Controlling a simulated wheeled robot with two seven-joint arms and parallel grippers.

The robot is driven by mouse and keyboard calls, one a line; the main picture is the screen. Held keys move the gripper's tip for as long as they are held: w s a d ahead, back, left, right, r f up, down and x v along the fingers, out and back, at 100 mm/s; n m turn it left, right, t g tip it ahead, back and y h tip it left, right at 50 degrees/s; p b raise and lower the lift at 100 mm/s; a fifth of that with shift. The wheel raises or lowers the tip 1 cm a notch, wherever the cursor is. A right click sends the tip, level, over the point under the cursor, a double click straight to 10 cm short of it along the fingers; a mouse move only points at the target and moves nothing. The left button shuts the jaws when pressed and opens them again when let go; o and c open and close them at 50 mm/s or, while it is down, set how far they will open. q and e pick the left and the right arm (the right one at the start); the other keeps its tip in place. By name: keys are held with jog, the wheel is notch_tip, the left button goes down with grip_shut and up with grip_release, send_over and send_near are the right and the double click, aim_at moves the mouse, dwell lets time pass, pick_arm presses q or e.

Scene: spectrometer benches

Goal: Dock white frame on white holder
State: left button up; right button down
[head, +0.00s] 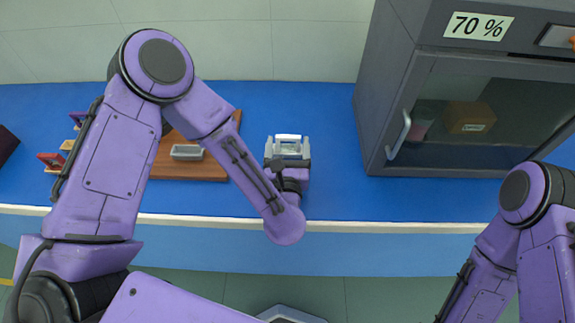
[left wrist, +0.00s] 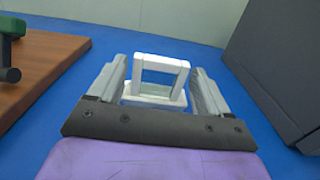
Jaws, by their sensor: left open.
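The white frame (left wrist: 160,63) shows in the left wrist view as an upright square ring with an open middle. Its lower edge is at the white holder (left wrist: 153,101), a low white base on the blue bench. The frame looks upright on the holder, but I cannot tell how fully it sits. My left gripper (left wrist: 158,92) is open, with one finger on each side of the frame and holder and gaps visible. In the head view the frame's white top (head: 288,136) shows between the fingers of my left gripper (head: 288,148). My right gripper is out of view.
A wooden board (head: 190,170) with a grey block (head: 187,152) lies left of the gripper. Red (head: 50,159) and purple small items stand further left. A grey cabinet (head: 395,100) marked 70 % stands at right. Blue bench (head: 335,190) is clear between them.

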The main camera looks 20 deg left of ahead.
pick_arm(q)
jog(key=shift+b+v, duration=1.3)
jog(key=shift+v, duration=3.2)
